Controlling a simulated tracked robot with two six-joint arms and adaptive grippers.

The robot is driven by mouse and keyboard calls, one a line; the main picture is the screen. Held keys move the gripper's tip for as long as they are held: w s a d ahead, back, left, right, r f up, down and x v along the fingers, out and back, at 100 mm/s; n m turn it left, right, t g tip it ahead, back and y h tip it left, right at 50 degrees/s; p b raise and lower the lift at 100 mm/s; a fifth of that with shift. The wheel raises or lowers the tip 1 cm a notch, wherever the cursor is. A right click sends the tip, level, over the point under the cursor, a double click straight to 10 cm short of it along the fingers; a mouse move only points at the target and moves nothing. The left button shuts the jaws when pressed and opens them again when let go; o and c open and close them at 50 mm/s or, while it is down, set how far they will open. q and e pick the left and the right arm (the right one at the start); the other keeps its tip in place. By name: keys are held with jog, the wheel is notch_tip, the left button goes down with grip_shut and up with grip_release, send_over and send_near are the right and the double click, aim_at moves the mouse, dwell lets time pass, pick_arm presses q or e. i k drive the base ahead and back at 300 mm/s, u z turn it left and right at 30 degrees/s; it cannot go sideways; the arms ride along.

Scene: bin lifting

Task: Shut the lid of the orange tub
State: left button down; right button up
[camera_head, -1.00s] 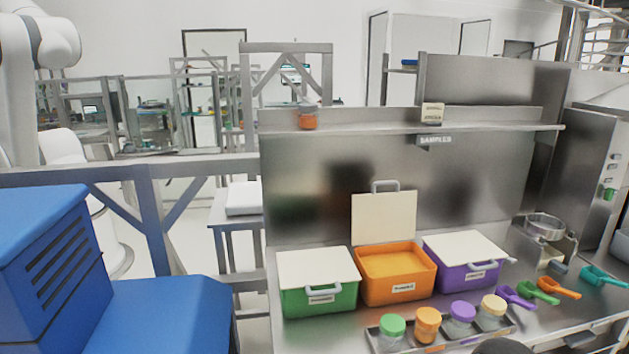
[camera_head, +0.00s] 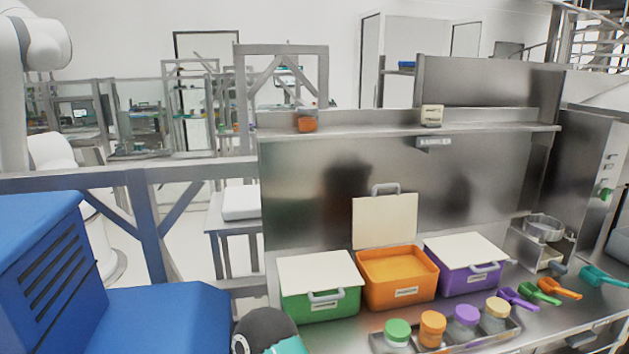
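The orange tub (camera_head: 398,293) stands on the steel counter between the green tub and the purple tub. Its cream lid (camera_head: 384,222) is open and stands upright at the tub's back edge, with a grey handle (camera_head: 385,188) at its top. The tub's inside shows orange, and a label is on its front. A dark rounded part with a teal piece, apparently of my arm, shows at the bottom edge in front of the green tub. No gripper fingers show in the view.
The green tub (camera_head: 319,302) and the purple tub (camera_head: 466,280) have cream lids shut. A tray with several jars (camera_head: 432,331) stands in front of the tubs. Coloured scoops (camera_head: 541,292) lie to the right. A steel back panel and shelf (camera_head: 400,131) rise behind.

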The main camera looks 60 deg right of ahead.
aim_at(383, 220)
jog(key=z, duration=0.1)
jog(key=i, duration=0.2)
jog(key=u, duration=1)
jog(key=k, duration=3)
jog(key=z, duration=1.2)
jog(key=i, duration=1)
jog(key=z, duration=0.1)
